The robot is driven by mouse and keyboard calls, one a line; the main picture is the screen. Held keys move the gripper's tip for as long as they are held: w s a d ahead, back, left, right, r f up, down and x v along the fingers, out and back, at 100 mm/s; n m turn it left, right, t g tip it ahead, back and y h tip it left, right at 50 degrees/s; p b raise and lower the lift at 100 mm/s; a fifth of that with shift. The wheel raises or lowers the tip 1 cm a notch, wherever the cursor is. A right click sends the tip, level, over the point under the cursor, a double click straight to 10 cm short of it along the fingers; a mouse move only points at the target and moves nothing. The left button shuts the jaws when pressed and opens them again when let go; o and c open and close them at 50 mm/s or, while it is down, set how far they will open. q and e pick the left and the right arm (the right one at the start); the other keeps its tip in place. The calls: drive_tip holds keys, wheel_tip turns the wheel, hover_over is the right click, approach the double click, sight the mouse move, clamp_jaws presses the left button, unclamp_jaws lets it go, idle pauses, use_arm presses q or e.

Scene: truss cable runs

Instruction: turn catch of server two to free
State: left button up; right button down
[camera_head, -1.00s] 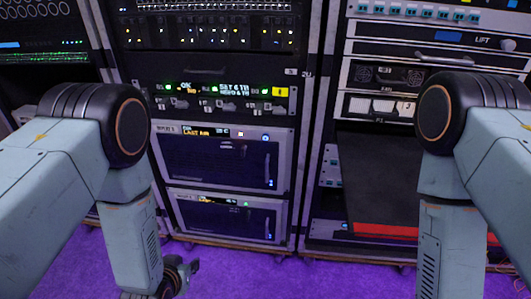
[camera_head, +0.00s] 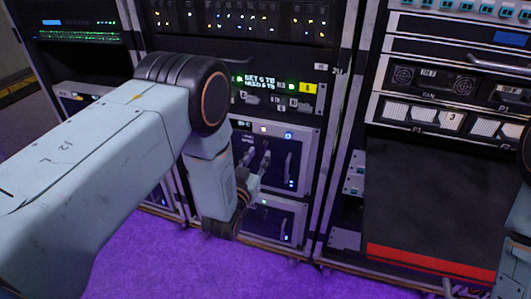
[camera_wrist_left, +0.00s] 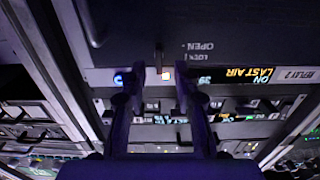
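In the head view my left gripper (camera_head: 255,160) is in front of the upper of two dark, grey-framed units (camera_head: 304,160) low in the middle rack. In the left wrist view, which is upside down, its two fingers (camera_wrist_left: 161,88) are spread apart. A small narrow catch (camera_wrist_left: 159,58) stands on the dark panel (camera_wrist_left: 115,30) just beyond the fingertips, roughly in line with the gap between them. Words like OPEN and LOCK are printed beside it. I cannot tell whether a finger touches it. A label that seems to end in 2 (camera_wrist_left: 297,74) is near a LAST AIR display (camera_wrist_left: 250,75). My right gripper is out of view.
A similar lower unit (camera_head: 285,222) sits beneath. A handle (camera_head: 288,165) stands on the upper unit's right side. The right rack has a dark sloping panel with a red edge (camera_head: 425,262). Purple floor (camera_head: 190,260) is clear in front.

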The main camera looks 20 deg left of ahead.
sight(266, 141)
use_arm(q)
drive_tip(key=w+b, duration=0.1)
drive_tip(key=w, duration=0.2)
drive_tip(key=shift+w+d, duration=0.1)
drive_tip(key=shift+w, duration=0.2)
drive_tip(key=shift+s+r, duration=0.1)
drive_tip(key=shift+r, duration=0.05)
drive_tip(key=shift+c, duration=1.4)
clamp_jaws()
